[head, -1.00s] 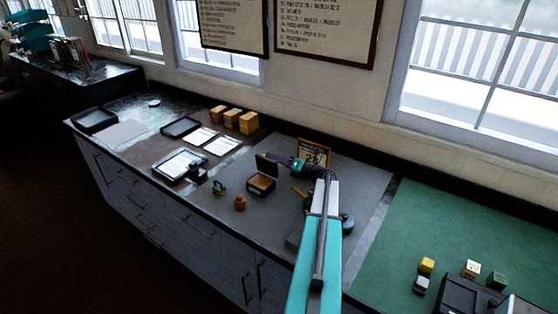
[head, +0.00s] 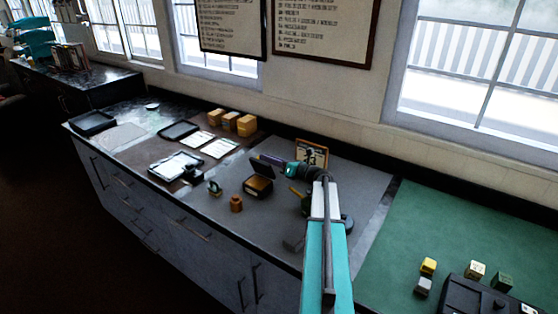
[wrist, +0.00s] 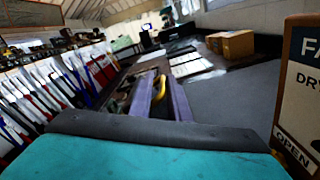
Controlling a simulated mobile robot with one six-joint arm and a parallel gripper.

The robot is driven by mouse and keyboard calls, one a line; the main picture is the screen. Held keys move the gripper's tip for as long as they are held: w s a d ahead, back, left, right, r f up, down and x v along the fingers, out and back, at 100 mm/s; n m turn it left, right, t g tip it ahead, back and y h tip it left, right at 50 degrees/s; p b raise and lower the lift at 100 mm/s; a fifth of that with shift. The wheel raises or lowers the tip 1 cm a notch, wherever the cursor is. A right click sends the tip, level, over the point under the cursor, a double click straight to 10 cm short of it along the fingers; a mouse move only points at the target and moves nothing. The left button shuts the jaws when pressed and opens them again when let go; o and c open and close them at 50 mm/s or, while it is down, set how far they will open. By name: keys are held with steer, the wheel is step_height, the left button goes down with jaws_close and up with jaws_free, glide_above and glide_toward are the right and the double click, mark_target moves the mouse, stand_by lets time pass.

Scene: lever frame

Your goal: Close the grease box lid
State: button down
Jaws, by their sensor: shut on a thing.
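The grease box (head: 258,190) is a small dark box with a tan-yellow inside, on the grey mat in the head view. Its dark lid (head: 262,168) stands raised at the box's back edge, and the inside still shows from the front. My gripper (head: 268,160) reaches in from the right, its purple fingers at the lid's upper part, shut on the lid. In the wrist view my gripper's purple fingers (wrist: 160,97) point away, with a yellow thing showing between them. The lid's gripped edge is hard to make out there.
An orange-brown pot (head: 236,204) and a small green-and-tan item (head: 214,188) stand just left of the box. A framed sign (head: 311,154) stands close behind my wrist; it also shows at right in the wrist view (wrist: 300,90). Yellow boxes (head: 246,125) stand farther back.

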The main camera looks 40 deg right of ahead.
steer(key=shift+f, duration=0.4)
steer(key=c, duration=1.9)
jaws_free()
steer(key=shift+d+f, duration=0.1)
steer(key=shift+o, duration=0.2)
steer(key=shift+w, duration=0.1)
steer(key=b+v, duration=0.4)
steer(key=v, duration=0.9)
steer(key=shift+s+r, duration=0.35)
steer(key=shift+s, duration=0.05)
